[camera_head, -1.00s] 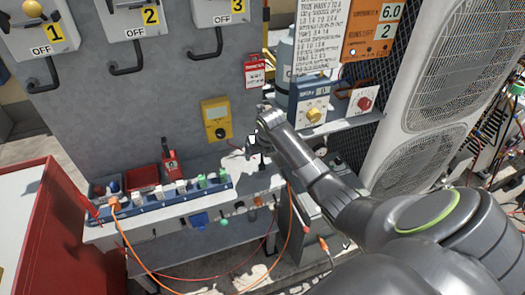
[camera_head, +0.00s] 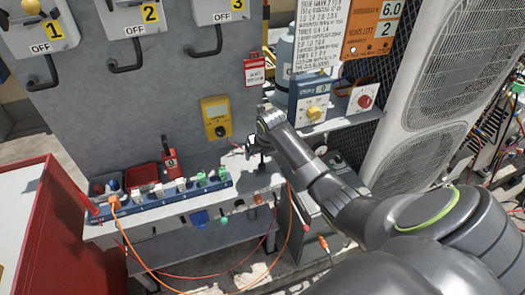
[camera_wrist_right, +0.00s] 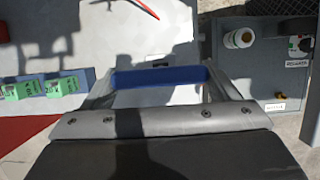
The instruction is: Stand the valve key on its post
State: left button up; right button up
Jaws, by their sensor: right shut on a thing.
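My right gripper (camera_head: 250,146) is over the right part of the grey bench, in front of the grey panel. In the right wrist view its two fingers close on the ends of a blue bar (camera_wrist_right: 160,77), which I take to be the valve key's handle. The rest of the key is hidden in that view, and the head view does not show the key clearly. I cannot pick out the post with certainty. My left gripper is not in view.
A power strip (camera_head: 160,206) with several plugs lies along the bench front, with an orange cable hanging from it. A yellow meter (camera_head: 216,117) is on the panel. A blue-grey box with a yellow knob (camera_head: 314,112) stands right of the gripper. A red cabinet (camera_head: 55,235) is at left.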

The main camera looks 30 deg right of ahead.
jog(key=shift+f, duration=0.2)
jog(key=o, duration=1)
jog(key=shift+c, duration=0.2)
jog(key=shift+r, duration=0.1)
